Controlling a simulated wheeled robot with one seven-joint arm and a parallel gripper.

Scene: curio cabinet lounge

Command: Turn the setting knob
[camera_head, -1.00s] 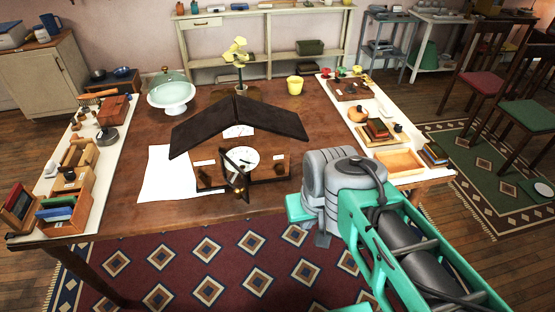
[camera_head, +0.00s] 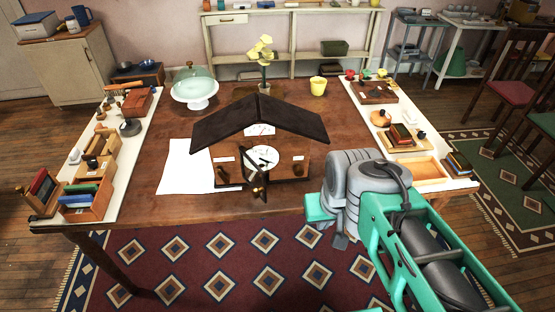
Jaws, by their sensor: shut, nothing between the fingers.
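A wooden house-shaped case (camera_head: 284,168) with a dark pitched roof (camera_head: 240,122) stands on the brown table. Its front has a white round dial (camera_head: 270,154), and a narrow door-like flap (camera_head: 255,184) sticks out below it. Small dark knobs sit on the front, one at left (camera_head: 222,174) and one at right (camera_head: 299,170), below white labels. I cannot tell which is the setting knob. My gripper (camera_head: 340,241) is small in view under my grey wrist, shut and empty, at the table's front edge, right of and nearer than the case. Its fingertips are hard to make out.
White paper (camera_head: 185,170) lies left of the case. A glass-domed stand (camera_head: 194,92), a flower pot (camera_head: 264,86) and a yellow cup (camera_head: 318,86) stand behind. Small items line white strips at the left (camera_head: 125,160) and right (camera_head: 375,106) table edges. Bare tabletop lies front left.

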